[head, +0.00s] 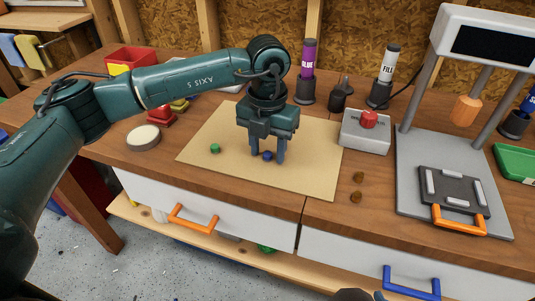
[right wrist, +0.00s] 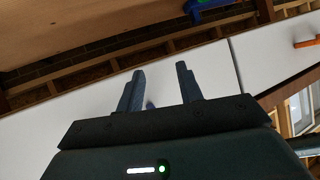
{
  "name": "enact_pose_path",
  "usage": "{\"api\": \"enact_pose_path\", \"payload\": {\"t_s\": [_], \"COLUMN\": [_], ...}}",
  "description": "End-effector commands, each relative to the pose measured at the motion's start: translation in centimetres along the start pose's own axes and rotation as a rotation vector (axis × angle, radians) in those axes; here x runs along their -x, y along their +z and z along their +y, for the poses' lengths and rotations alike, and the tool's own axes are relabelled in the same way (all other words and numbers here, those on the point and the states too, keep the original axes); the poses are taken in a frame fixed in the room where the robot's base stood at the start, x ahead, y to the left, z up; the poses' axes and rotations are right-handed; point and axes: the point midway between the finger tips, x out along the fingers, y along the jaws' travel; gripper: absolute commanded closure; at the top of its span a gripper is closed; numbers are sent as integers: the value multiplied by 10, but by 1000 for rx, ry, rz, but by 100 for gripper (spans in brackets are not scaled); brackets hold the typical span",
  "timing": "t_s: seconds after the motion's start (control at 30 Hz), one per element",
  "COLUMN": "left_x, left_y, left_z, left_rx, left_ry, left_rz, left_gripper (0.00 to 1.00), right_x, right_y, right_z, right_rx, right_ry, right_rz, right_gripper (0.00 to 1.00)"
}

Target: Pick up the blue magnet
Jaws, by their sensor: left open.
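The small round blue magnet (head: 267,156) lies on the tan mat (head: 215,130) on the workbench in the head view. My left gripper (head: 268,158) points down over it. Its two fingers are apart, one on each side of the magnet. I cannot tell whether they touch it. A small green magnet (head: 215,148) lies on the mat to the left of the gripper. My right gripper (right wrist: 160,69) shows in its wrist view, with its fingers apart and nothing seen held between them, in front of white drawer fronts.
A grey box with a red button (head: 368,119) stands at the mat's right edge. Further right is a grey press-like machine (head: 410,190). A round pale-topped tin (head: 143,137) is left of the mat. Glue (head: 308,60) and filler (head: 388,65) bottles stand behind. The mat's front is clear.

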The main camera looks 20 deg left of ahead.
Motion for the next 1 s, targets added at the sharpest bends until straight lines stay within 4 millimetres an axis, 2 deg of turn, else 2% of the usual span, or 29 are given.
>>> {"api": "enact_pose_path", "payload": {"t_s": [0.17, 0.7, 1.0], "left_x": [0, 0, 3], "left_y": [0, 0, 0], "left_z": [0, 0, 0], "left_rx": [0, 0, 0], "left_ry": [0, 0, 0], "left_rz": [0, 0, -2], "left_gripper": [57, 100, 100], "right_x": [0, 0, 0], "right_y": [0, -1, -2], "right_z": [0, 0, 0], "right_rx": [1, 1, 1], "right_ry": [0, -1, -1], "right_rz": [1, 3, 4], "right_gripper": [64, 64, 64]}}
